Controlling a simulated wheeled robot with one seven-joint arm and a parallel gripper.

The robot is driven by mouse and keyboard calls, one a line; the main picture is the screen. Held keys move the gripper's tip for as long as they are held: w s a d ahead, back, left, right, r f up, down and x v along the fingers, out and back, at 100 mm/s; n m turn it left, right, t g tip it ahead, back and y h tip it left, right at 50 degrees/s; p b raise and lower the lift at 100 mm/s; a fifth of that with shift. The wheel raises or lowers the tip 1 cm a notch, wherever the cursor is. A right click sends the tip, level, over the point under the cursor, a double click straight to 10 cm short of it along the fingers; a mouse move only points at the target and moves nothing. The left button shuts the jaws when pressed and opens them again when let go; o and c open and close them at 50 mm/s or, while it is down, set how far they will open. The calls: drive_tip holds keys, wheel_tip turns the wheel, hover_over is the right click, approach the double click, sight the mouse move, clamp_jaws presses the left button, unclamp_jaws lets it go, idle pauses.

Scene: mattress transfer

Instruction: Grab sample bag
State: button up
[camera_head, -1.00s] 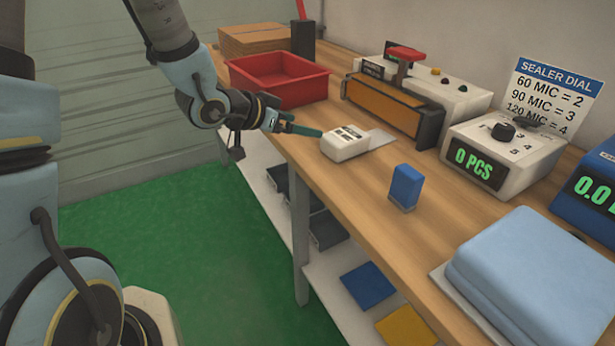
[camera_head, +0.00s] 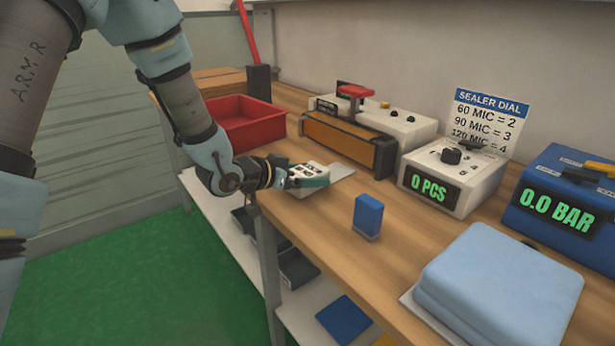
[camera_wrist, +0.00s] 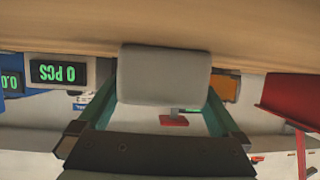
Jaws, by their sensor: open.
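A small white block with dark markings (camera_head: 305,168) lies at the table's near edge on a flat grey sheet (camera_head: 338,172). I cannot tell which of these is the sample bag. My gripper (camera_head: 310,181) is at the block, its green fingers open. One finger hides part of the block in the head view. In the wrist view, which is upside down, the pale block (camera_wrist: 165,75) sits between the two spread fingers (camera_wrist: 163,112). Contact cannot be told.
A blue upright block (camera_head: 368,217) stands to the right, before a pale blue folded pad (camera_head: 500,285). A red tray (camera_head: 245,120), an orange-fronted sealer (camera_head: 338,138), a dial box (camera_head: 450,178) and a blue gauge box (camera_head: 565,205) line the back. Bare wood lies between.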

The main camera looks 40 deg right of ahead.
drive_tip(key=shift+d+f, duration=0.2)
drive_tip(key=shift+d, duration=0.35)
drive_tip(key=c, duration=1.2)
drive_tip(key=shift+r, duration=0.15)
